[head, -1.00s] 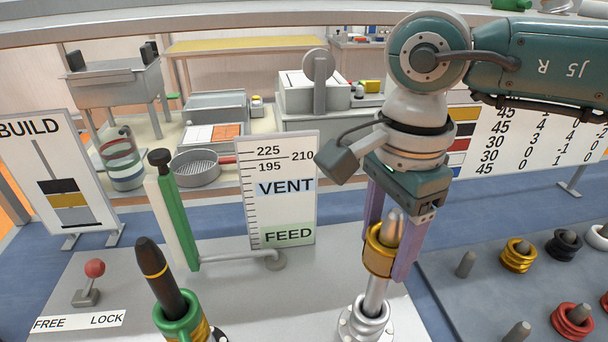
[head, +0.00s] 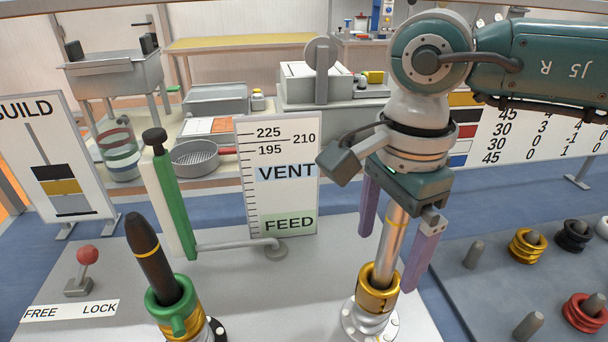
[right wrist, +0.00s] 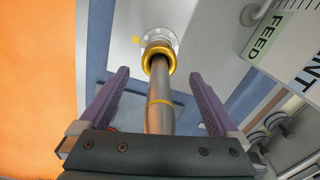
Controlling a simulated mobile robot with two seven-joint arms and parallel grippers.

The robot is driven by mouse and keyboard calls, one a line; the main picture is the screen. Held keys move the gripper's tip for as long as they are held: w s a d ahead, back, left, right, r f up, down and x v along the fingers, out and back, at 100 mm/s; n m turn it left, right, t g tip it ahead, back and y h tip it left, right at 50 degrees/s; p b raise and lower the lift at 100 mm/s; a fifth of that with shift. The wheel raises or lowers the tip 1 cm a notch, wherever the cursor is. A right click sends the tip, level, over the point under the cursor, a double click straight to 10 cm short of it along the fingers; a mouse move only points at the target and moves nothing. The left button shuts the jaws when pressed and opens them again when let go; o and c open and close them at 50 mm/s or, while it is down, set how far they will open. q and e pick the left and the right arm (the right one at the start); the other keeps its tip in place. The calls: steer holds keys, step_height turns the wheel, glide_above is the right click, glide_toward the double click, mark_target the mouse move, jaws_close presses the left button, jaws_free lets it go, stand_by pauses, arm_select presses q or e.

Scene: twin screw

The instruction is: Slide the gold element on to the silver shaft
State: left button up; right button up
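The gold element (head: 378,286) is a ring around the silver shaft (head: 394,232), low down near the shaft's round flanged base (head: 369,321). The shaft leans slightly and its upper part runs up between my right gripper's fingers. My right gripper (head: 390,262) is open, with a purple finger on each side of the shaft and a clear gap to it. In the right wrist view, the gold element (right wrist: 158,52) encircles the shaft (right wrist: 160,112) beyond the spread fingers (right wrist: 157,73). My left gripper is not in view.
A dark shaft (head: 149,250) with a green element (head: 172,300) stands to the left. A green and white post (head: 172,205) and the VENT/FEED board (head: 280,185) stand behind. Pegs with gold (head: 526,247), black and red rings (head: 583,314) stand on the right.

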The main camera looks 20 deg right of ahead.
step_height(320, 180, up, 9)
steer(key=shift+r+b, duration=0.1)
steer(key=shift+b, duration=0.85)
steer(key=shift+r, duration=0.35)
stand_by(0.7)
